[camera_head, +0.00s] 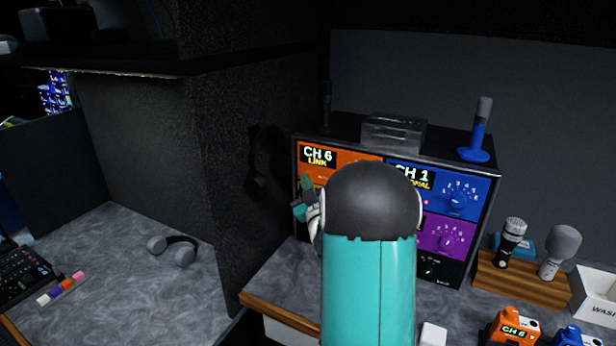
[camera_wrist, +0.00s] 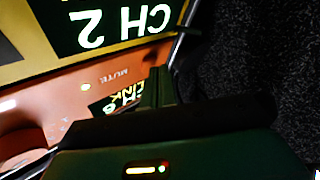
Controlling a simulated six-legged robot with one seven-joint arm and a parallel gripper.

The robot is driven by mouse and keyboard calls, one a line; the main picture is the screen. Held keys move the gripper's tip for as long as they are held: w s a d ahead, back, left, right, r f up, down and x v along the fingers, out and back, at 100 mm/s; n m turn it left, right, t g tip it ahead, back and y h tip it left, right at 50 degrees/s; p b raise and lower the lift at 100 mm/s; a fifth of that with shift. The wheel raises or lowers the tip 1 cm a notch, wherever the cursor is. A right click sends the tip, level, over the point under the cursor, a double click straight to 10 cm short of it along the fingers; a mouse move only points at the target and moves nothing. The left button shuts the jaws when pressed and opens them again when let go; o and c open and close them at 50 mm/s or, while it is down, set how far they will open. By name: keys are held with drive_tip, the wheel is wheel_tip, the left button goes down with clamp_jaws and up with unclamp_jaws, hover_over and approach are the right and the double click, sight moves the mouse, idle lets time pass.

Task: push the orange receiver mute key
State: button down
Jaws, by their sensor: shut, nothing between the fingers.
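The orange receiver (camera_head: 345,158), marked CH 6 LINK, is the upper left panel of the rack. In the wrist view the orange panel (camera_wrist: 60,105) appears upside down, with a MUTE label (camera_wrist: 115,77) and a small pale spot (camera_wrist: 86,87) beside it. I cannot tell whether that spot is the key or a lamp. My gripper (camera_head: 305,186) is shut and empty, in front of the rack's left edge. Its fingertips (camera_wrist: 157,86) show close to the MUTE label; contact cannot be told. My arm hides much of the orange panel in the head view.
A yellow CH 2 panel (camera_wrist: 100,30) lies beside the orange one. Blue (camera_head: 465,190) and purple (camera_head: 447,237) panels are to the right. A dark partition (camera_head: 225,180) with hanging headphones (camera_head: 258,175) stands close left. Microphones (camera_head: 512,240) stand on a wooden base at right.

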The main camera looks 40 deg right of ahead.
idle(0.4)
drive_tip(key=shift+s+a, duration=0.15)
drive_tip(key=shift+a, duration=0.25)
drive_tip(key=s+a, duration=0.2)
drive_tip(key=a, duration=0.3)
drive_tip(key=shift+a, duration=0.35)
